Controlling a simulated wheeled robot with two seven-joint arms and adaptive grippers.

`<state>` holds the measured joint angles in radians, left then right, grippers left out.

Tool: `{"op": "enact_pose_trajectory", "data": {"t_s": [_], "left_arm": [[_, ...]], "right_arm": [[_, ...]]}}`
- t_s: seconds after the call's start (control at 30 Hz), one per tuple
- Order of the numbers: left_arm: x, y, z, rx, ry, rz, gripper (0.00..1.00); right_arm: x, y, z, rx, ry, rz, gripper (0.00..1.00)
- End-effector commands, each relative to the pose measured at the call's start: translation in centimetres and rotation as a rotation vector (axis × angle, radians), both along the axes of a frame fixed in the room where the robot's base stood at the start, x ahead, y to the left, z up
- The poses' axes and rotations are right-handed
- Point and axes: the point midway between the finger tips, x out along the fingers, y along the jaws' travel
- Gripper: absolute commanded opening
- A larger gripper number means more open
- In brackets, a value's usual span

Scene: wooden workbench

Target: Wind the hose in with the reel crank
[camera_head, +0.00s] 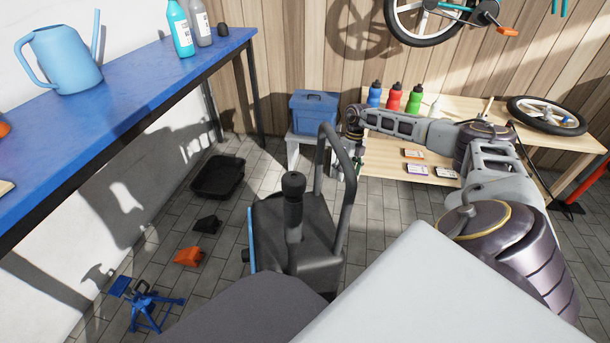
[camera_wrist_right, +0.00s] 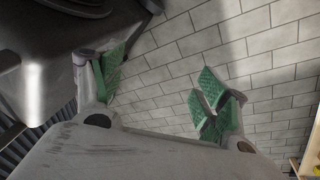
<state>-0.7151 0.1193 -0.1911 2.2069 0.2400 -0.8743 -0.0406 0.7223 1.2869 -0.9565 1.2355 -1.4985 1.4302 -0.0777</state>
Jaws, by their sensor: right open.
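No hose, reel or crank can be made out with certainty. A dark grey, blue-edged body (camera_head: 270,225) stands low in the centre of the head view, with a curved black tube handle (camera_head: 346,190) and an upright black post with a thick grip (camera_head: 293,187). I cannot tell whether these belong to the reel. My right gripper (camera_head: 347,167) is beside the tube handle, partly hidden by it. In the right wrist view my right gripper (camera_wrist_right: 160,85) has its green-padded fingers apart, with only floor tiles between them. My left gripper is out of view.
A blue bench (camera_head: 130,90) with a watering can (camera_head: 65,60) runs along the left. A black tray (camera_head: 218,177), an orange wedge (camera_head: 189,257) and a blue stand (camera_head: 148,305) are on the floor. A blue toolbox (camera_head: 314,112) and a wooden bench (camera_head: 565,143) are behind.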

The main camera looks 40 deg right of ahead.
Motion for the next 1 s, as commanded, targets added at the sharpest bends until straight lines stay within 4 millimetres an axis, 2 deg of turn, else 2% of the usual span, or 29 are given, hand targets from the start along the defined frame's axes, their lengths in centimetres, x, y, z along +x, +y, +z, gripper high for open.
{"op": "enact_pose_trajectory", "data": {"t_s": [0.2,0.5,0.63,1.0], "left_arm": [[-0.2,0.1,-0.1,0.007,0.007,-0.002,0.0],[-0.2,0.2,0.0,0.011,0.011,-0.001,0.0],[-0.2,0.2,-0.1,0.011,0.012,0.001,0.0],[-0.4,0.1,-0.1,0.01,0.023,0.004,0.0]], "right_arm": [[2.0,3.5,0.7,0.06,-0.123,0.212,0.74],[4.1,6.8,1.3,0.108,-0.28,0.476,0.74],[4.9,7.7,1.6,0.117,-0.344,0.581,0.74],[6.6,8.1,1.9,0.096,-0.499,0.855,0.74]]}}
